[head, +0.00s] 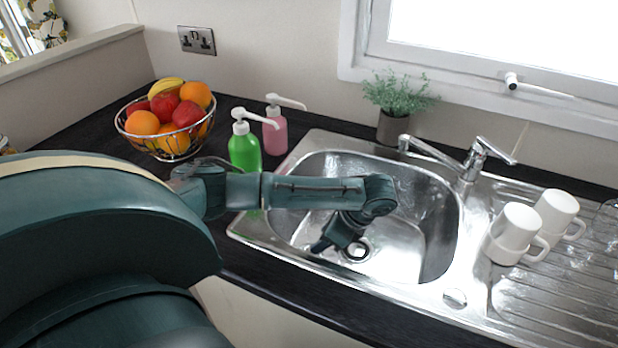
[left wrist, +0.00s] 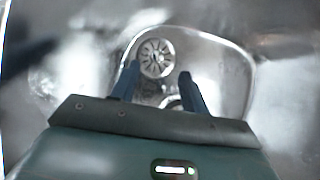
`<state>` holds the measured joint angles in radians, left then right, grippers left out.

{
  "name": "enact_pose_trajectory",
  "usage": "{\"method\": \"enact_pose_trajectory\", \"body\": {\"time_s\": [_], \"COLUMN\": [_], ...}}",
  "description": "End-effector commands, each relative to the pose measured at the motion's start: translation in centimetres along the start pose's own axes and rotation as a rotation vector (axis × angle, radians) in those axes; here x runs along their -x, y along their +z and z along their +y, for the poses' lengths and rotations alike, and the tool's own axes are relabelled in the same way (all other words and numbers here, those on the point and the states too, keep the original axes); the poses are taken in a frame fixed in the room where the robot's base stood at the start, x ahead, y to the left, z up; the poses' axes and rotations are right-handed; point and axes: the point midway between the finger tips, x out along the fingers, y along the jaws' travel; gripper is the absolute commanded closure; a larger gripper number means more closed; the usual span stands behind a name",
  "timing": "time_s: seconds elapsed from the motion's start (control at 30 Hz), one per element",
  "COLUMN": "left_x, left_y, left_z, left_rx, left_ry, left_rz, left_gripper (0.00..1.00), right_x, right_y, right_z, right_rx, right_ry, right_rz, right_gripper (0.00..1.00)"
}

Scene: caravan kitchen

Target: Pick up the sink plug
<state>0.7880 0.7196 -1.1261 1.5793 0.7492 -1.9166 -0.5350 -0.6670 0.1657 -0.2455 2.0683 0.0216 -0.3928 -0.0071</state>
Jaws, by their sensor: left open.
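My left gripper (head: 338,245) reaches down into the steel sink basin (head: 420,232), fingers low near its floor. In the left wrist view its two fingers (left wrist: 158,74) are apart, with nothing clamped between them. A round slotted metal drain (left wrist: 157,58) shows just beyond the fingertips. A second small round rim (left wrist: 172,102) shows between the fingers, nearer the palm and partly hidden; I cannot tell whether it is the sink plug. In the head view a round pale-rimmed piece (head: 358,250) lies beside the fingers on the basin floor. My right gripper is not in view.
A tap (head: 470,160) stands behind the basin. Two white mugs (head: 515,232) stand on the drainer at right. A green bottle (head: 245,150), pink bottle (head: 275,135) and fruit bowl (head: 170,125) stand left. A round metal disc (head: 455,297) sits on the ledge.

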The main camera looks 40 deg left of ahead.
Motion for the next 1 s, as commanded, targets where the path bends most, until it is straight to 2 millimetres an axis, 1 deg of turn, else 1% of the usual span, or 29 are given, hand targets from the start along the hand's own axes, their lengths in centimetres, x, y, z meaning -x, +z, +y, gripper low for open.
{"method": "enact_pose_trajectory", "body": {"time_s": [0.17, 0.33, 0.43, 0.57, 0.77, 1.0], "left_x": [-1.2, -3.8, -5.1, -5.8, -5.8, -5.8], "left_y": [0.1, 0.2, 0.1, 0.1, 0.1, 0.1], "left_z": [0.2, 0.6, 0.6, 0.5, 0.5, 0.5], "left_rx": [0.000, 0.000, 0.000, 0.000, 0.000, 0.000], "left_ry": [0.001, 0.002, 0.000, -0.002, -0.002, -0.002], "left_rz": [-0.002, -0.003, -0.002, 0.000, 0.000, 0.000], "left_gripper": [0.55, 0.55, 0.55, 0.55, 0.55, 0.74], "right_x": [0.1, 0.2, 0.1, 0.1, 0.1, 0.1], "right_y": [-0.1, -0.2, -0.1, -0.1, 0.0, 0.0], "right_z": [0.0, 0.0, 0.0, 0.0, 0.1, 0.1], "right_rx": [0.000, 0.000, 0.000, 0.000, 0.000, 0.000], "right_ry": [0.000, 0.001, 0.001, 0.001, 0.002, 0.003], "right_rz": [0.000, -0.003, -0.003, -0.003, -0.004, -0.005], "right_gripper": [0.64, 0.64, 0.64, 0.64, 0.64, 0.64]}}
